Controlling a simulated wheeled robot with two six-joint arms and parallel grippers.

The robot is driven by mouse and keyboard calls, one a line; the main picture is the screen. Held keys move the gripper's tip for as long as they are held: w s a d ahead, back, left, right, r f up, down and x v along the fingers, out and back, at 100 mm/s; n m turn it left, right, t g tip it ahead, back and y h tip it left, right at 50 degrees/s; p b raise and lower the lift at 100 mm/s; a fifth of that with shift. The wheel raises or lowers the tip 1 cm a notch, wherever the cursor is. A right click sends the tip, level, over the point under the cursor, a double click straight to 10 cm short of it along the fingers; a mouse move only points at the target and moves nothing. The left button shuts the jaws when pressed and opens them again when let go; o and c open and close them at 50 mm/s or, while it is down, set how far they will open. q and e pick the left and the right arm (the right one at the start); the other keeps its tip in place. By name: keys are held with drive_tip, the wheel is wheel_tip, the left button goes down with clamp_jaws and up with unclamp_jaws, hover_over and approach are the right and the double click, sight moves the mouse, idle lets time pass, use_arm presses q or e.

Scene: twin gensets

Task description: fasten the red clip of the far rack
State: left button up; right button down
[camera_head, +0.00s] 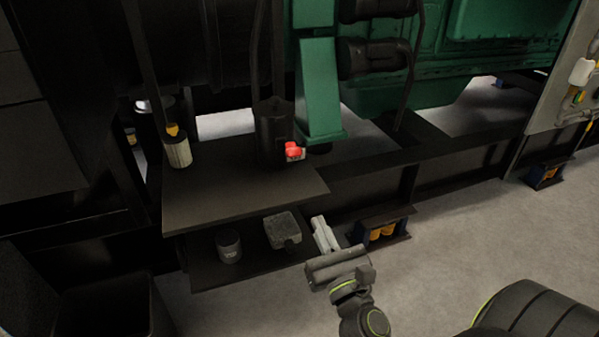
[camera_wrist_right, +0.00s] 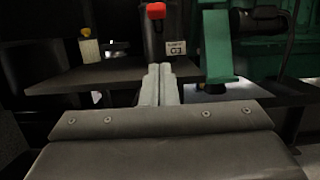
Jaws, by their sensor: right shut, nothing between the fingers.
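A red clip (camera_head: 293,150) shows at the lower front of a dark upright cylinder (camera_head: 272,130) on the rack's upper shelf (camera_head: 240,194). In the right wrist view the red clip (camera_wrist_right: 156,11) is at the top, above a small white label (camera_wrist_right: 176,47) on the cylinder. Whether the clip is fastened I cannot tell. My right gripper (camera_head: 319,222) is shut and empty, in front of the shelf's right end, below and apart from the clip. In the wrist view its fingers (camera_wrist_right: 159,72) point toward the cylinder. My left gripper is not in view.
A pale filter cartridge (camera_head: 178,152) stands on the upper shelf at left. A grey can (camera_head: 229,245) and a grey box (camera_head: 282,230) sit on the lower shelf. A green post (camera_head: 319,95) and black frame rail (camera_head: 450,150) are close by.

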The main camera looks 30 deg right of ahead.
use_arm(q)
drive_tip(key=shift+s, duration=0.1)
use_arm(e)
drive_tip(key=shift+w, duration=0.15)
drive_tip(key=p, duration=0.2)
approach(289, 151)
drive_tip(key=w+d+f, duration=0.3)
drive_tip(key=w+f, duration=0.1)
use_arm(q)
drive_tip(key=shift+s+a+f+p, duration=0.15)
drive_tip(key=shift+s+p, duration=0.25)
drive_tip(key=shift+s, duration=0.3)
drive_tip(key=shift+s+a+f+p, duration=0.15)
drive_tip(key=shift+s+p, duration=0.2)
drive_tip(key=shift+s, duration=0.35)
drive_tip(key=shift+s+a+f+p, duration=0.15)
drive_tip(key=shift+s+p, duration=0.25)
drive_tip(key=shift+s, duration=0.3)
use_arm(e)
drive_tip(key=shift+w+r, duration=0.55)
drive_tip(key=shift+r, duration=0.2)
drive_tip(key=shift+w+r, duration=0.6)
drive_tip(key=shift+r, duration=0.15)
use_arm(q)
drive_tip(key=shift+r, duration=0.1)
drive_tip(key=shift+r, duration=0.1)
